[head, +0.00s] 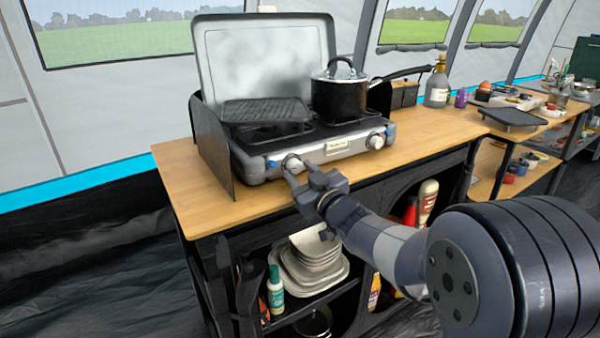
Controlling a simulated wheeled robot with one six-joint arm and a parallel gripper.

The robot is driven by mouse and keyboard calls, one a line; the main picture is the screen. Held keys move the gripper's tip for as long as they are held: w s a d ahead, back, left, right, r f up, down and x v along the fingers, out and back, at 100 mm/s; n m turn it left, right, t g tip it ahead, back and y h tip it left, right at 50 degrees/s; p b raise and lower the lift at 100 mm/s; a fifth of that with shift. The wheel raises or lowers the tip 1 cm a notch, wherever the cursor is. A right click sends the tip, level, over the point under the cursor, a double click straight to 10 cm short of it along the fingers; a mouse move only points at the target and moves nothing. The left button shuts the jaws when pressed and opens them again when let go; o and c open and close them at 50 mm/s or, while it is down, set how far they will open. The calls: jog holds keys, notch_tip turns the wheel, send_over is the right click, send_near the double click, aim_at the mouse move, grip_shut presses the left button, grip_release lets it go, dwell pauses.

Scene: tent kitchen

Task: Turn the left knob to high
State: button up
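The camp stove (310,143) stands on the wooden counter with its lid raised. Its left knob (292,162) is on the front panel, and the right knob (376,141) is farther right. My gripper (293,170) reaches up from the lower right, its fingertips at the left knob. They look to be at or around the knob; contact is not clear. The fingers partly cover the knob, so its setting cannot be read. Whether the fingers are closed on it cannot be told at this size.
A black lidded pot (340,97) stands on the right burner, its handle pointing right. A dark griddle plate (265,111) lies on the left side. Side windscreens flank the stove. The wooden counter (190,188) is bare left of the stove. Plates (315,262) and bottles stand on shelves below.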

jog(key=r+p+v, duration=0.1)
jog(key=v, duration=0.9)
jog(key=shift+f, duration=0.45)
jog(key=shift+w, duration=0.1)
jog(key=b+x, duration=0.1)
jog(key=x, duration=0.9)
jog(key=shift+w+a, duration=0.25)
jog(key=shift+s+d, duration=0.1)
